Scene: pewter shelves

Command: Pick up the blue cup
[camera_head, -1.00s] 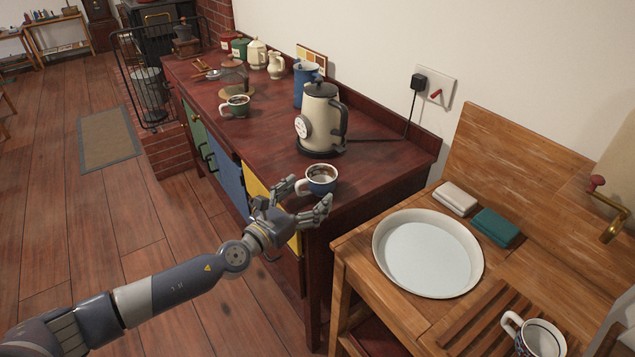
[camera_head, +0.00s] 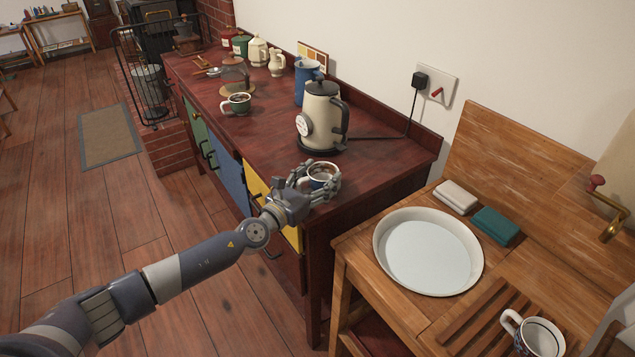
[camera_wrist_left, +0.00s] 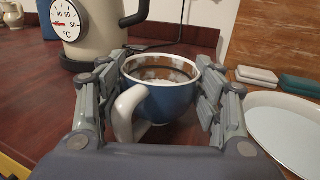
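The blue cup (camera_head: 322,174), with a white handle and a pale, brown-marked inside, stands upright near the front right corner of the dark red counter (camera_head: 270,140). My left gripper (camera_head: 318,184) is around it, one finger on each side. In the left wrist view the blue cup (camera_wrist_left: 172,100) sits between the open fingers of the left gripper (camera_wrist_left: 163,88), its handle pointing toward the palm. Any gap between fingers and cup is too small to judge. My right gripper is not in view.
A cream kettle (camera_head: 321,118) stands close behind the cup, with a blue jug (camera_head: 305,85) beyond. A green cup (camera_head: 237,105) stands farther left. To the right, a wooden washstand holds a white basin (camera_head: 382,262) and another cup (camera_head: 540,338).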

